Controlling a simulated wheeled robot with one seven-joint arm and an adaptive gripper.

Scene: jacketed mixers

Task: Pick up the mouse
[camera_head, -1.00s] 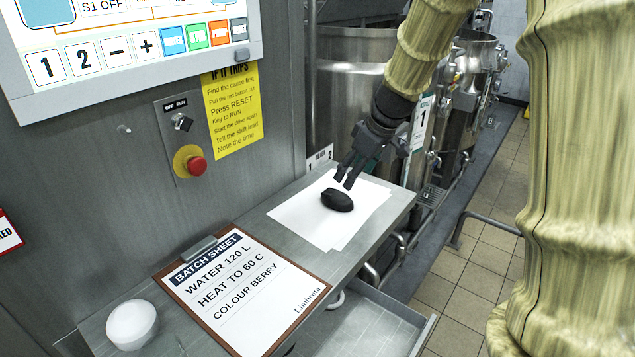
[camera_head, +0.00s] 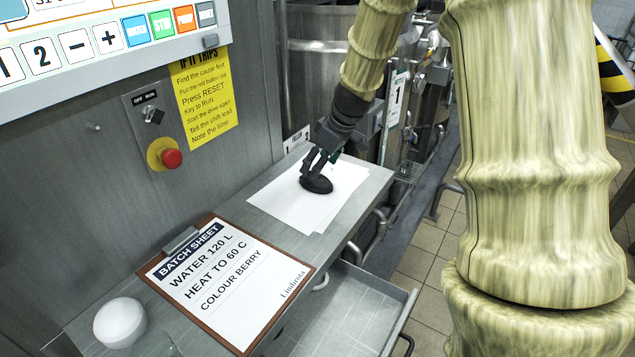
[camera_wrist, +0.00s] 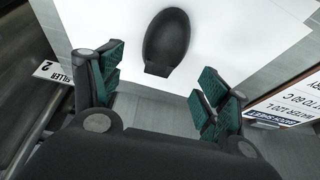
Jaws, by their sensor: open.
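The black mouse (camera_head: 316,184) lies on white paper (camera_head: 285,205) on the grey metal shelf. My gripper (camera_head: 318,162) is right above the mouse in the head view, with its fingertips overlapping the mouse's back edge. In the wrist view the mouse (camera_wrist: 167,40) lies ahead of and between the lines of the two spread fingers. The fingers (camera_wrist: 160,85) are open, with green pads, and nothing is between them. Whether a fingertip touches the mouse cannot be told.
A clipboard with a batch sheet (camera_head: 230,280) and a white round object (camera_head: 119,322) lie on the nearer shelf. An open drawer (camera_head: 345,310) sticks out below. A panel with a red button (camera_head: 171,158) stands at left, steel vessels (camera_head: 318,60) behind.

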